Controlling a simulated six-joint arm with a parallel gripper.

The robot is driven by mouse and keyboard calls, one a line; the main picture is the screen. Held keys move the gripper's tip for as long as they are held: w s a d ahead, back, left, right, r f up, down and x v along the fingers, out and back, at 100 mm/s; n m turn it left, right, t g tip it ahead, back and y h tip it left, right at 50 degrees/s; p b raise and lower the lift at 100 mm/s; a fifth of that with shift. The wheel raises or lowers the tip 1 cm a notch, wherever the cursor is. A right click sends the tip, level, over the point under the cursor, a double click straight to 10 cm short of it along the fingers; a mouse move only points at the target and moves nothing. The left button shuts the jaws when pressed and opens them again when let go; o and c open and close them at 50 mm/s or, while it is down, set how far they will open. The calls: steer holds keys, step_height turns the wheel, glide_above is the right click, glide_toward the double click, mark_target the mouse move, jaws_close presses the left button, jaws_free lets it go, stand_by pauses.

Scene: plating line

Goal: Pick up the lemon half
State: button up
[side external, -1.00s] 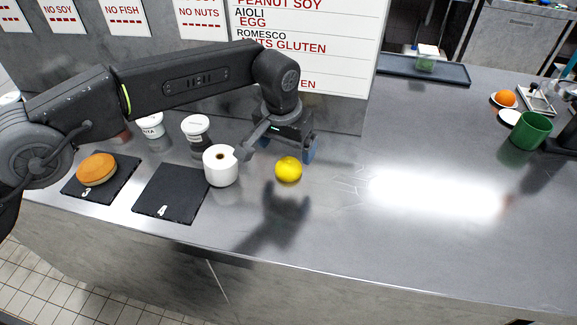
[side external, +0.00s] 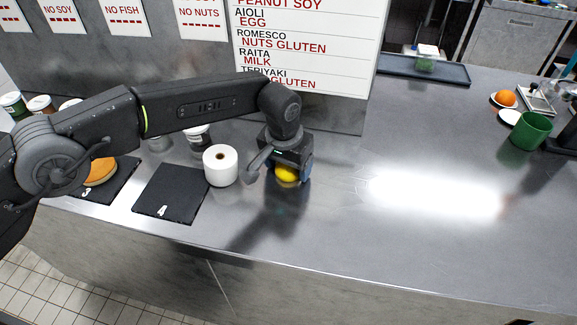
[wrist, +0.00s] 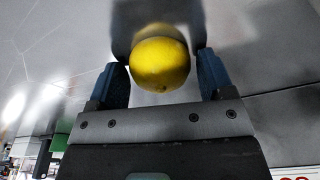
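The yellow lemon half (side external: 287,174) sits on the steel counter, partly hidden by my gripper in the side view. In the wrist view the lemon half (wrist: 160,60) lies between the two blue-padded fingers. My gripper (side external: 290,178) is lowered over it with a finger on either side. In the wrist view my gripper (wrist: 163,80) is open, with a gap between the lemon and the right finger; the left finger is close to the lemon's edge, and I cannot tell whether it touches.
A white roll (side external: 220,166) stands just left of my gripper, with a black slate marked 4 (side external: 170,194) beyond it. A lidded jar (side external: 197,137) is behind the roll. A green cup (side external: 530,131) stands far right.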

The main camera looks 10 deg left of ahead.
steer(key=c, duration=0.6)
steer(key=shift+c, duration=0.2)
steer(key=shift+r, duration=0.15)
